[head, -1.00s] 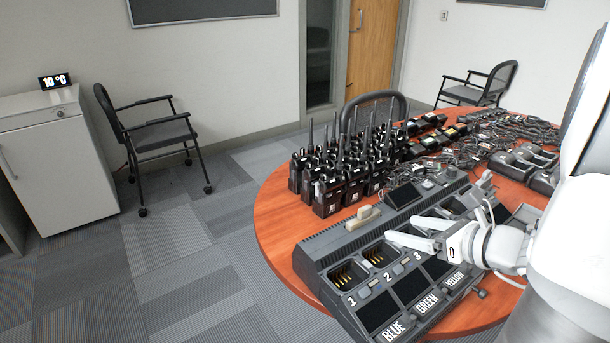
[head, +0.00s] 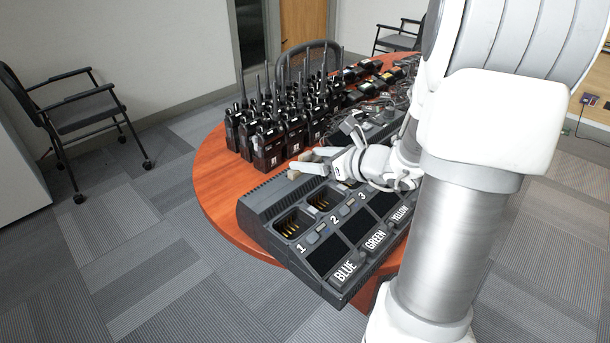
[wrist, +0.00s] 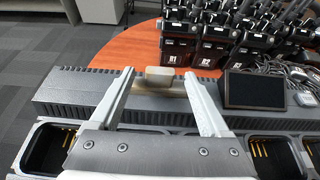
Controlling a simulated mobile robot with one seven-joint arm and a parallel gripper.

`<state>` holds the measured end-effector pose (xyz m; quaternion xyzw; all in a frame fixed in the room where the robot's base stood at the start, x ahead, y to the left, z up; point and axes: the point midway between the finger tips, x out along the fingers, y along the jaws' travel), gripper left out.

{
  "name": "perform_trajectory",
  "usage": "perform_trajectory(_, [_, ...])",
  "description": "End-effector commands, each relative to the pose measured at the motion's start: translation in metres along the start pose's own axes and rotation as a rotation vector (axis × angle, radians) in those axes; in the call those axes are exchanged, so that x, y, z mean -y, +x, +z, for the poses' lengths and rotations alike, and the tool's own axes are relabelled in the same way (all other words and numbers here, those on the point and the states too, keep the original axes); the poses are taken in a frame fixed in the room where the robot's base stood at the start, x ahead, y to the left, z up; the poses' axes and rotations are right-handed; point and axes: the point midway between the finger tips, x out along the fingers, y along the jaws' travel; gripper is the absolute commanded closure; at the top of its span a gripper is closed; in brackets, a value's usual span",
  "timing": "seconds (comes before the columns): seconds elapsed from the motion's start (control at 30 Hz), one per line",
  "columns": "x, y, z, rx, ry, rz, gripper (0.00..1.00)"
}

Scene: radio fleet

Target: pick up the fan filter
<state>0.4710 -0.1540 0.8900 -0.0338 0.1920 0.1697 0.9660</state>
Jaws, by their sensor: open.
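The fan filter (wrist: 160,77) shows in the wrist view as a small beige-grey block with rounded edges on the back ridge of the charger station. In the head view the filter (head: 293,174) is partly covered by my fingers. My gripper (head: 314,160) is open and reaches over the charger to its back edge. In the wrist view the two fingers of my gripper (wrist: 158,74) stand one on each side of the filter, with a gap on both sides. Whether the fingers are level with the filter I cannot tell.
The dark charger station (head: 262,207) has empty numbered bays and BLUE, GREEN and YELLOW labels. Several black radios (head: 270,148) stand close behind it on the round wooden table (head: 215,190). A small dark screen (wrist: 255,91) is right of my fingers.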

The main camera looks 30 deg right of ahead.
Motion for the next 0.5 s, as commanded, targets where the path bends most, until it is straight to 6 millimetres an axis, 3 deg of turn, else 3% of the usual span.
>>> perform_trajectory(0.5, [-0.001,0.053,0.0,-0.001,0.0,0.001,0.2])
